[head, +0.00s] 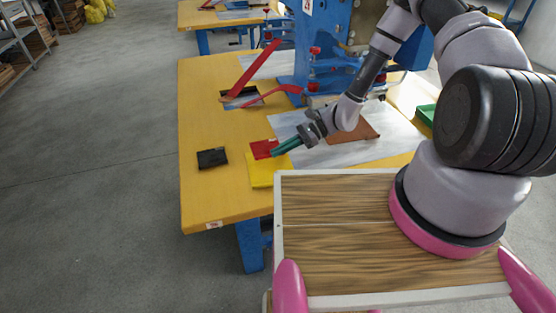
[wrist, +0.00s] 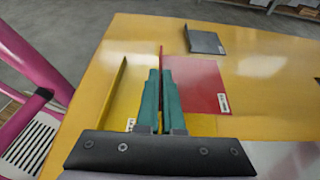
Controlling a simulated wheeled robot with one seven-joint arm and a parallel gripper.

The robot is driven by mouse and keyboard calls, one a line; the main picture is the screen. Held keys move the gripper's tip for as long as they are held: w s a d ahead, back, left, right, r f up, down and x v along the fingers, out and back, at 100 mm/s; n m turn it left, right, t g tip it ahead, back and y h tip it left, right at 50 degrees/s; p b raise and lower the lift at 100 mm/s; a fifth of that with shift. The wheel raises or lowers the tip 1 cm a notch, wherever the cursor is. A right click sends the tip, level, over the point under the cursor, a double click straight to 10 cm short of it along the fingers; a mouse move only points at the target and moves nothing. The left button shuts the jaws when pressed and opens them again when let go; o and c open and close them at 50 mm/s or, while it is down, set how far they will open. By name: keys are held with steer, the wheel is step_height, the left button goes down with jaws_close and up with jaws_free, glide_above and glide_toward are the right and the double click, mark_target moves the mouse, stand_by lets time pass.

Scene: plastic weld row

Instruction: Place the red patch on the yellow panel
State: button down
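The red patch (head: 262,149) is a flat sheet with a thin upright edge; it lies at the far side of the yellow panel (head: 266,176) in the head view. In the wrist view the red patch (wrist: 197,84) is right of the fingers, its upright edge running between them. The yellow panel (wrist: 202,125) shows below it, with a raised edge at left. My gripper (head: 287,147) has teal fingers closed on the red edge, also seen in the wrist view (wrist: 160,100). I cannot tell whether the patch touches the panel.
A black piece (head: 212,158) lies on the yellow table (head: 205,190) to the left. A blue press (head: 318,45) stands behind, with red strips (head: 254,70) near it. A brown sheet (head: 352,132) and a green tray (head: 426,115) are right. The table's front left is clear.

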mark_target(279, 167)
steer(key=shift+f, duration=2.4)
steer(key=c, duration=1.1)
jaws_free()
steer(key=shift+o, duration=0.2)
steer(key=v, duration=0.7)
steer(key=shift+w+d+r, duration=0.1)
steer(key=shift+d+r, duration=0.05)
steer(key=shift+d, duration=0.1)
